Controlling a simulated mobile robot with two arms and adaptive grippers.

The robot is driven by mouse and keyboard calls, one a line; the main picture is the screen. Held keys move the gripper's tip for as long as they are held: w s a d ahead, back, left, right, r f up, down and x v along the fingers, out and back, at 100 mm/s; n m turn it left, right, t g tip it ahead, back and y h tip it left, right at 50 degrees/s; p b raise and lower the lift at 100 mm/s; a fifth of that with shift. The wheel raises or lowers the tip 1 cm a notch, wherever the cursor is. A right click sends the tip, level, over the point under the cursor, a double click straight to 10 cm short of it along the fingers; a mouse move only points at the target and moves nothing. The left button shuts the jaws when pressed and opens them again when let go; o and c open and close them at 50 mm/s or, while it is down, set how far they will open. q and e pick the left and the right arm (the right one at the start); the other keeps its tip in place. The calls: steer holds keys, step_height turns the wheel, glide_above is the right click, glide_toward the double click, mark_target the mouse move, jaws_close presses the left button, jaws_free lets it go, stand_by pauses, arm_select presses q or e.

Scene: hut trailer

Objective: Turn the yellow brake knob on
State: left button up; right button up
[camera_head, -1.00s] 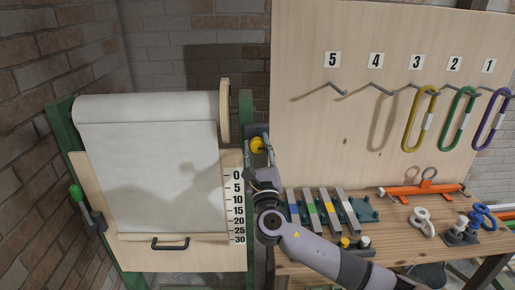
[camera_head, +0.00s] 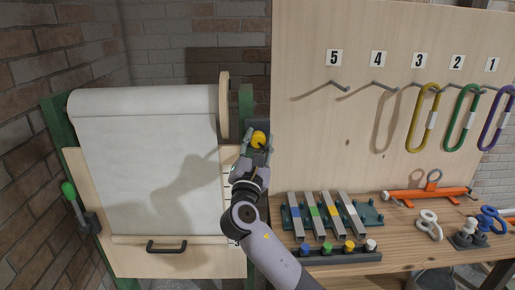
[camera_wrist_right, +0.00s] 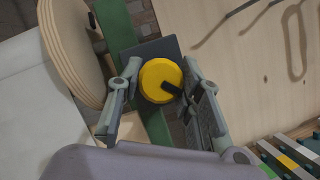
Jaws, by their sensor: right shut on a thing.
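The yellow brake knob (camera_head: 258,139) is a round yellow disc on a dark plate, on the green post to the right of the white paper roll. It also shows in the right wrist view (camera_wrist_right: 160,80), with a black mark pointing to its lower right. My right gripper (camera_head: 256,144) is at the knob, its fingers on either side of it. In the right wrist view the fingers (camera_wrist_right: 163,82) straddle the knob, shut on it. My left gripper is not in view.
The paper roll (camera_head: 145,104) with a wooden end disc (camera_head: 224,100) is left of the knob. A wooden pegboard (camera_head: 350,30) with hooks and coloured loops stands right. A workbench (camera_head: 410,254) holds coloured bars, an orange tool (camera_head: 412,195) and small knobs. A green-tipped lever (camera_head: 68,189) is far left.

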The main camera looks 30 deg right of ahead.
steer(key=m+g, duration=0.1)
steer(key=m, duration=0.2)
steer(key=m+g+h+b, duration=0.1)
steer(key=m, duration=0.2)
steer(key=shift+g, duration=0.4)
steer(key=m, duration=0.2)
steer(key=m+g, duration=0.1)
steer(key=m, duration=0.1)
steer(key=shift+r+m+g, duration=0.1)
steer(key=shift+m+g, duration=0.2)
steer(key=shift+m+y, duration=0.3)
steer(key=o, duration=1.2)
steer(key=shift+a, duration=0.1)
steer(key=v, duration=0.7)
steer(key=shift+s+a, duration=0.1)
steer(key=shift+a, duration=0.05)
